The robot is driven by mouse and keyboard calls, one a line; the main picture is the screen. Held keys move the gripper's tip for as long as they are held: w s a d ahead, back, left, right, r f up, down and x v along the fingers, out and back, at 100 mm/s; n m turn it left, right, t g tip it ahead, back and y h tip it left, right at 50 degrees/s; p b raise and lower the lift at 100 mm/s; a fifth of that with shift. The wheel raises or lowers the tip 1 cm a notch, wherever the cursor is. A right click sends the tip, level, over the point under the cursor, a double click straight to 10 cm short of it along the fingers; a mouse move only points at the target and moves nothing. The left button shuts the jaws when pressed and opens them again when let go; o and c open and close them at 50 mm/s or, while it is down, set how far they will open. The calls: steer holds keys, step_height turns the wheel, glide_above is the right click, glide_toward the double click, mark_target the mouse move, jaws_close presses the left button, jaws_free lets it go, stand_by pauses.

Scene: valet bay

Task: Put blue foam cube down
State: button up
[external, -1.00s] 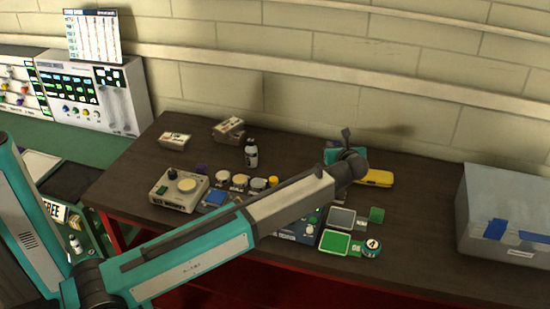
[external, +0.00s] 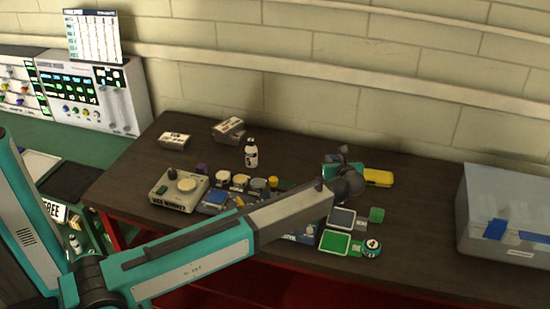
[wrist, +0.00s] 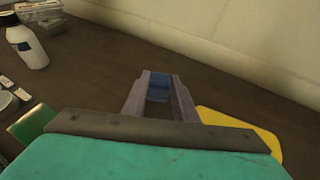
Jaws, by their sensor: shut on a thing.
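The blue foam cube (wrist: 158,88) is between the two finger tips of my gripper (wrist: 158,97) in the wrist view. My gripper is shut on it. Dark table top shows around the fingers, but I cannot tell whether the cube touches it.
A yellow case (external: 378,177) lies close to the right of my gripper. A white bottle (external: 251,155) stands to the left, near a white scale-like box (external: 180,190). A grey bin (external: 510,215) stands at far right. The table between yellow case and bin is clear.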

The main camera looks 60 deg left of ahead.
steer(key=shift+f+p, duration=0.3)
steer(key=shift+f, duration=1.4)
steer(key=shift+f, duration=0.15)
steer(key=o, duration=1)
steer(key=shift+d+r, duration=0.1)
steer(key=shift+r, duration=0.1)
steer(key=b+v, duration=0.2)
steer(key=v, duration=1)
steer(key=shift+s, duration=0.1)
